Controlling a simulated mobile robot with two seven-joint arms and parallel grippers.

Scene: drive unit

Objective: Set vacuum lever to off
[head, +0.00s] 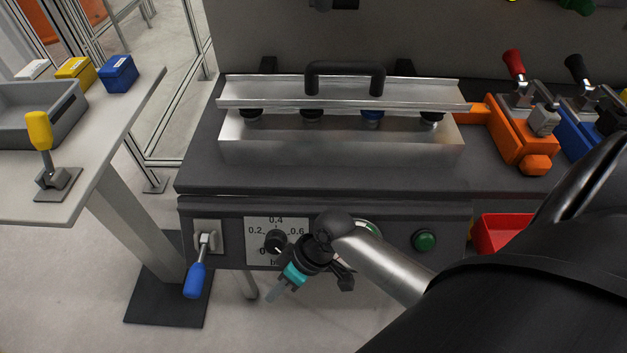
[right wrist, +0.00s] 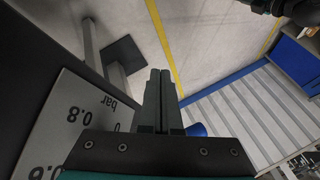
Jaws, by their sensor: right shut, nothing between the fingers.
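A lever with a blue handle (head: 195,281) sits on a light plate at the left end of the dark front panel. Its handle points down and slightly left. A blue piece (right wrist: 197,130) behind the gripper in the right wrist view looks like this handle, mostly hidden. My right gripper (head: 276,291) is in front of the panel, to the right of the blue handle and apart from it in the head view. Its fingers (right wrist: 160,75) are shut with nothing between them. My left gripper is not in view.
A black knob (head: 275,241) on a bar scale and a green button (head: 424,240) are on the panel. A red bin (head: 500,232) is at right. A yellow-handled lever (head: 39,131) stands on the left table (head: 110,150). A metal fixture (head: 340,150) sits on top.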

